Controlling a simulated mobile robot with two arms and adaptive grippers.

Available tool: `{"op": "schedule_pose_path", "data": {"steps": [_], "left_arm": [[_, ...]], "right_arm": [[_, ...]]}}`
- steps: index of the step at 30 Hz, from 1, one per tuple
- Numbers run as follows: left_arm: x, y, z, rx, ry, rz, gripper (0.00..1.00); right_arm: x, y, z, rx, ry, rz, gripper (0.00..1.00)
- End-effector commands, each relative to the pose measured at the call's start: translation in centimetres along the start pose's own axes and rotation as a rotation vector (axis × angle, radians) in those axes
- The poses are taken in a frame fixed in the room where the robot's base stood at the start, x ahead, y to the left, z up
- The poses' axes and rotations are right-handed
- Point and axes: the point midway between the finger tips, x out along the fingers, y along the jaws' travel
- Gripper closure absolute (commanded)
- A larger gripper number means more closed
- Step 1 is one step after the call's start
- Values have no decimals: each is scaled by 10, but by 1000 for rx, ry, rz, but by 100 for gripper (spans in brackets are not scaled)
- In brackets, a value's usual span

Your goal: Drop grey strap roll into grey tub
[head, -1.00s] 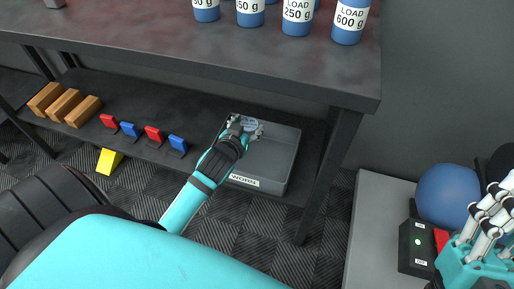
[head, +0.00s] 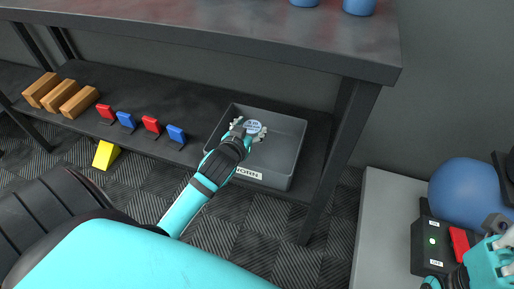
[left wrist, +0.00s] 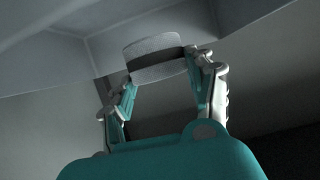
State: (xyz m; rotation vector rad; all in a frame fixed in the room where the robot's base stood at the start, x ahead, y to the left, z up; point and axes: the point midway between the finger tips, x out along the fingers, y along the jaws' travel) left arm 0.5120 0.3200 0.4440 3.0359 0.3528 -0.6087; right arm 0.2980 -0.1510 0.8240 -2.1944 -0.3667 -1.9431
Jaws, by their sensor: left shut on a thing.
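The left wrist view also shows the roll (left wrist: 155,58) pinched near the fingertips of the left gripper (left wrist: 160,78). The grey tub (head: 281,158) is an open box on the lower shelf with a white label on its front, partly hidden by my arm. In the head view the roll is over the tub's open interior. I cannot tell its height above the floor of the tub. My right gripper (head: 492,258) is partly cut off at the right edge.
Several red and blue items (head: 151,126) and brown blocks (head: 78,102) stand on the shelf (head: 190,106) left of the tub. A bench leg (head: 340,150) stands right of the tub. A blue ball (head: 466,192) is farther right.

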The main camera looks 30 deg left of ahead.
Motion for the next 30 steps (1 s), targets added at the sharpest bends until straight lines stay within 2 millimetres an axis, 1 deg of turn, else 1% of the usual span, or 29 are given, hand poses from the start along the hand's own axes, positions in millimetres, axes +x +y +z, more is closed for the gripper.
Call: {"op": "schedule_pose_path", "data": {"steps": [1, 2, 7, 15, 19, 23, 30], "left_arm": [[0, 0, -2, 0, 3, 0, 88], [0, 0, -2, 0, 3, 0, 41], [0, 0, -1, 0, 2, 0, 18], [0, 0, 1, 0, -3, 0, 17], [-8, 0, 2, 0, -3, 0, 17], [-30, 0, 1, -2, -2, 1, 17], [-82, 0, 1, -1, -2, 1, 17]], "right_arm": [[0, 0, 0, 0, 0, 0, 100], [0, 0, 0, 0, 0, 0, 100], [0, 0, 0, 0, -1, 0, 100], [0, 0, 0, 0, -1, 0, 100], [0, 0, 0, 0, -1, 0, 100], [0, 0, 0, 0, -1, 0, 100], [0, 0, 0, 0, -1, 0, 100]]}}
